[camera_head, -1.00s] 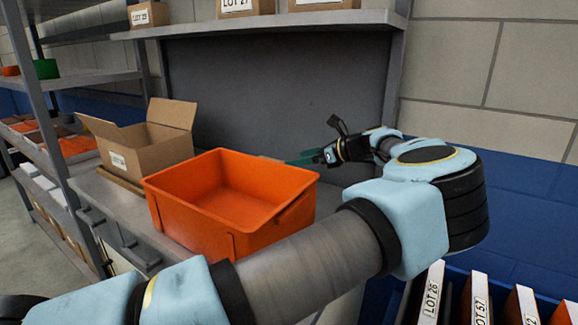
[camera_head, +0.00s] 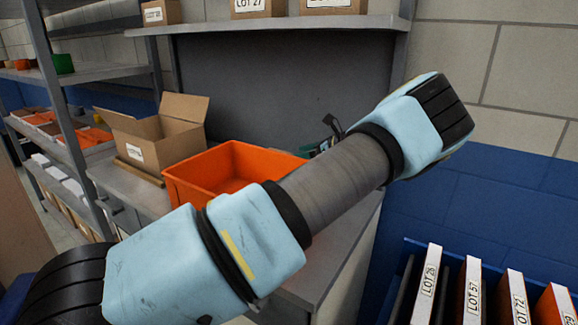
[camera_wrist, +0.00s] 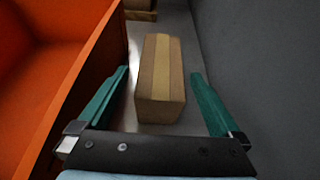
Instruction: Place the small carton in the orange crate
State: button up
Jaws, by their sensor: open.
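The small carton (camera_wrist: 160,80) is a brown box with a lighter tape strip. In the wrist view it lies on the grey bench between the orange crate and the dark back panel. My gripper (camera_wrist: 163,78) is open, with one green finger on each side of the carton's near part and gaps between. The orange crate (camera_head: 190,191) stands on the bench in the head view, and its wall (camera_wrist: 92,85) is just left of my fingers in the wrist view. In the head view my arm hides the carton, part of the crate and most of the gripper.
An open cardboard box (camera_head: 140,150) stands left of the crate. A shelf (camera_head: 290,22) with labelled boxes runs above the bench. A blue bin (camera_head: 402,255) with labelled lot files is at the lower right. The crate's interior looks empty where visible.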

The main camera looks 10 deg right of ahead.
jog(key=shift+p+x, duration=0.35)
jog(key=shift+x, duration=0.85)
jog(key=p+x, duration=0.3)
jog(key=x, duration=0.1)
jog(key=shift+w+r, duration=0.1)
jog(key=shift+w+a+f, duration=0.35)
jog(key=shift+w+f, duration=0.05)
jog(key=shift+c, duration=0.4)
jog(key=shift+r, duration=0.1)
jog(key=c, duration=1.3)
